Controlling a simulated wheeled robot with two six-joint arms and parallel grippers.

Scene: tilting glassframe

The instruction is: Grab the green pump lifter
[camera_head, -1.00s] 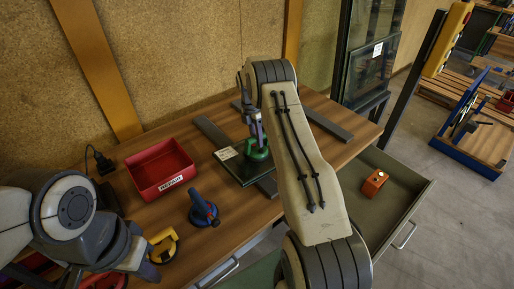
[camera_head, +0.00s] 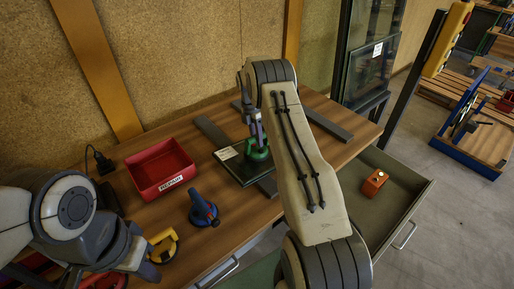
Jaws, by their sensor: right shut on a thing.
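The green pump lifter (camera_head: 258,154) stands on a dark glass pane (camera_head: 236,168) on the wooden workbench. My right gripper (camera_head: 256,138) is shut on the lifter from above; my right arm hides part of the lifter and pane. My left arm shows at the lower left, over the bench's left end. Its fingers cannot be made out.
A red bin (camera_head: 161,169) labelled REPAIR sits left of the pane. A blue suction lifter (camera_head: 204,209) and a yellow one (camera_head: 163,245) lie in front of it. An open drawer (camera_head: 400,190) at the right holds an orange box (camera_head: 375,183). Grey strips (camera_head: 326,124) lie on the bench.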

